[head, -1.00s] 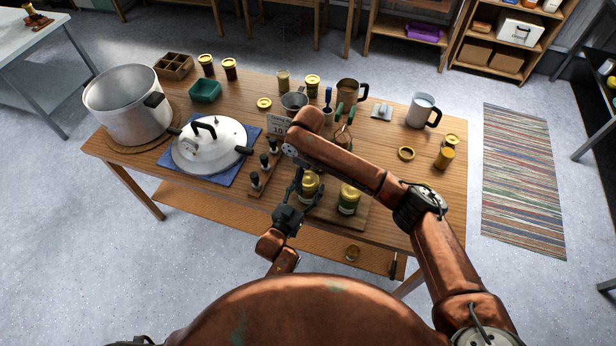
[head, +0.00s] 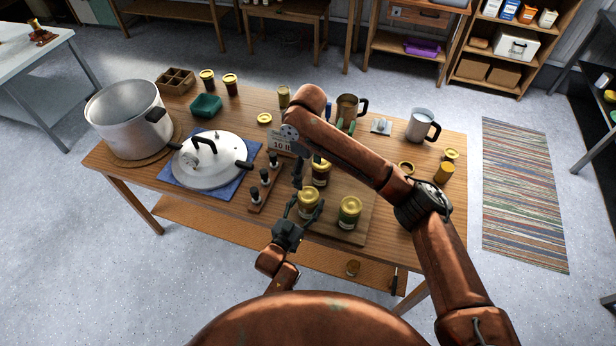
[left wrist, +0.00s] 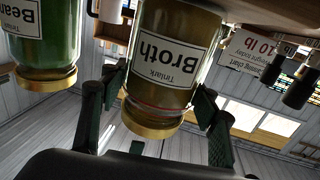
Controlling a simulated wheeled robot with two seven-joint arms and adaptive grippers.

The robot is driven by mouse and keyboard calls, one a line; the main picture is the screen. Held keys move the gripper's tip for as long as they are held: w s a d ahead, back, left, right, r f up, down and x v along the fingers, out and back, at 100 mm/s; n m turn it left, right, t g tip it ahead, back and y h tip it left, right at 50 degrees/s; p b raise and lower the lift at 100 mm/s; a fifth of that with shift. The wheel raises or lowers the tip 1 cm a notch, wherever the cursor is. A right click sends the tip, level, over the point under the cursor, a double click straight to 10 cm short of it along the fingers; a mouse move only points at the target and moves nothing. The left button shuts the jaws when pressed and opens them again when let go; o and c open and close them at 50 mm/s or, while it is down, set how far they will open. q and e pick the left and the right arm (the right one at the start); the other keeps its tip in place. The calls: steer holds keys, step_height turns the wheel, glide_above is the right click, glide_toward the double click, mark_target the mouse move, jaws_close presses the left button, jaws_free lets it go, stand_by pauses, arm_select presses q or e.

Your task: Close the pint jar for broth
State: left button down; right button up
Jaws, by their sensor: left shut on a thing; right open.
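The broth jar (head: 308,208) stands upright on a wooden board at the table's front edge. It is a glass jar of brown contents with a gold lid on its mouth. In the left wrist view, where things appear upside down, its label reads "Broth" (left wrist: 167,62). My left gripper (head: 306,214) is shut around the jar's sides, with fingers on both sides in the left wrist view (left wrist: 155,118). My right gripper (head: 298,174) is open, behind and above the broth jar, apart from it, and partly hidden by my right arm.
A green beans jar (head: 349,213) stands right of the broth jar, and another gold-lidded jar (head: 320,174) close behind. A rack of dark-topped bottles (head: 265,183) is to the left. A price sign (head: 282,143) stands behind.

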arm_select(q)
steer(key=c, duration=0.7)
jaws_free()
steer(key=shift+o, duration=0.2)
steer(key=shift+s+a, duration=0.1)
steer(key=v, duration=1.1)
steer(key=shift+s+a, duration=0.15)
steer(key=shift+s, duration=0.2)
steer(key=shift+f, duration=0.1)
